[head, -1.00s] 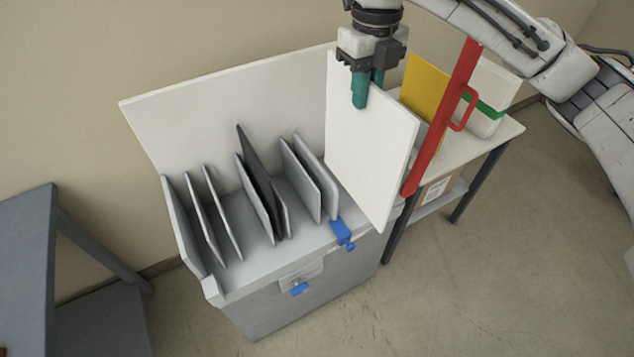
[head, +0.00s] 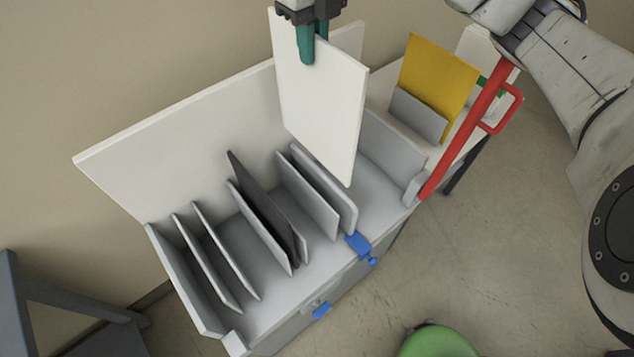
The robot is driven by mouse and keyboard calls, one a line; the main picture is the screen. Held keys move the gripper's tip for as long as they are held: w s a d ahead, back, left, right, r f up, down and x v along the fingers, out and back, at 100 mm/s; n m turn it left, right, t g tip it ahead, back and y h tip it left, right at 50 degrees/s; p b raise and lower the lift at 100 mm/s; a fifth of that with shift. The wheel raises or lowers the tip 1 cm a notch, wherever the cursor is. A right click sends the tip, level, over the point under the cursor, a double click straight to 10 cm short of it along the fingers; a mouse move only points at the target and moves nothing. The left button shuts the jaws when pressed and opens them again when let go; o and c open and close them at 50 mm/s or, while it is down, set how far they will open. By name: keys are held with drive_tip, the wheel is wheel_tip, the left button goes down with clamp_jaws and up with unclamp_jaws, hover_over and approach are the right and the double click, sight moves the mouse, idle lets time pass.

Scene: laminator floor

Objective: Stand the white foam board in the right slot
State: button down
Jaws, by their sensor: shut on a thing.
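The white foam board (head: 322,110) hangs upright from my gripper (head: 313,50), whose teal fingers are shut on its top edge. The grey rack (head: 378,205) stands below it, with pairs of upright dividers forming slots. The right slot (head: 317,195) lies between the two right-hand dividers and looks empty. The board's lower edge shows above and behind the right divider (head: 338,190); I cannot tell its exact height. A dark board (head: 262,205) stands in the middle slot.
A white back panel (head: 170,140) rises behind the rack. To the right are a red bar (head: 468,135) and a yellow board (head: 438,80) on a side table. A green round thing (head: 438,343) shows at the bottom.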

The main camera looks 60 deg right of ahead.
sight(313, 153)
wheel_tip(313, 153, down, 23)
drive_tip(key=b, duration=1.2)
drive_tip(key=shift+w+f+b, duration=0.1)
drive_tip(key=shift+w+b, duration=0.05)
drive_tip(key=shift+b, duration=0.25)
drive_tip(key=shift+f+b, duration=1.8)
drive_tip(key=shift+f, duration=0.6)
drive_tip(key=c, duration=1.6)
unclamp_jaws()
drive_tip(key=shift+f, duration=0.1)
drive_tip(key=o, duration=0.5)
drive_tip(key=shift+r, duration=0.2)
wheel_tip(313, 153, up, 12)
drive_tip(key=p, duration=0.9)
